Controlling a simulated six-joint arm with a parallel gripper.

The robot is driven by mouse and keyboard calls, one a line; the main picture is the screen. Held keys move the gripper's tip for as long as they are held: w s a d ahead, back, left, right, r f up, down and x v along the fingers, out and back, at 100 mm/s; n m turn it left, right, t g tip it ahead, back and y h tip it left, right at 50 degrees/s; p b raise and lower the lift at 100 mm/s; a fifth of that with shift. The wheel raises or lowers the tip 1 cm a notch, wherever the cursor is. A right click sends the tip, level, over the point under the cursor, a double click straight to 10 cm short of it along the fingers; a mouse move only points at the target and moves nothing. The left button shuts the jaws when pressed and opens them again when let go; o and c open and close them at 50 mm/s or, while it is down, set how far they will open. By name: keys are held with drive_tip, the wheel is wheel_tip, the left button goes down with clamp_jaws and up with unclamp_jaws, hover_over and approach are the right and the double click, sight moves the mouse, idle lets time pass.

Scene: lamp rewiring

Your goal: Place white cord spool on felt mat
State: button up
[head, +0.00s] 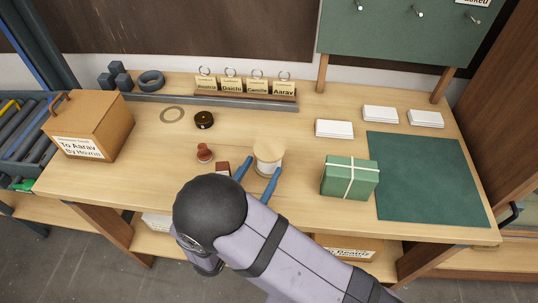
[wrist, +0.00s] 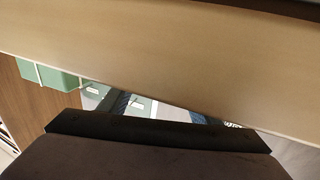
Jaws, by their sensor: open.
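The white cord spool (head: 269,165) stands upright near the front middle of the table, with a pale wooden top disc and white cord below. My gripper (head: 262,166) is open, its two blue fingers reaching toward the spool from the front. One finger is at its left side and the other at its front right. I cannot tell whether they touch it. The green felt mat (head: 428,185) lies flat and bare at the right of the table. In the wrist view, a close pale wooden surface fills much of the picture, and I cannot clearly make out the spool.
A green ribboned box (head: 349,178) stands between spool and mat; it also seems to show in the wrist view (wrist: 50,76). A red-brown stamp (head: 204,153) and small dark red block (head: 222,169) are left of the spool. White card stacks (head: 334,128) lie behind.

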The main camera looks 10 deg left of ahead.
sight(264, 163)
drive_tip(key=shift+p+x, duration=0.35)
drive_tip(key=shift+x, duration=1.2)
drive_tip(key=shift+a, duration=0.1)
drive_tip(key=shift+r, duration=0.1)
drive_tip(key=c, duration=1.1)
drive_tip(key=shift+r, duration=0.2)
drive_tip(key=shift+r+b, duration=0.4)
drive_tip(key=shift+r, duration=4.4)
wheel_tip(264, 163, up, 3)
drive_tip(key=p, duration=0.3)
drive_tip(key=shift+r+p, duration=0.25)
drive_tip(key=shift+p, duration=0.05)
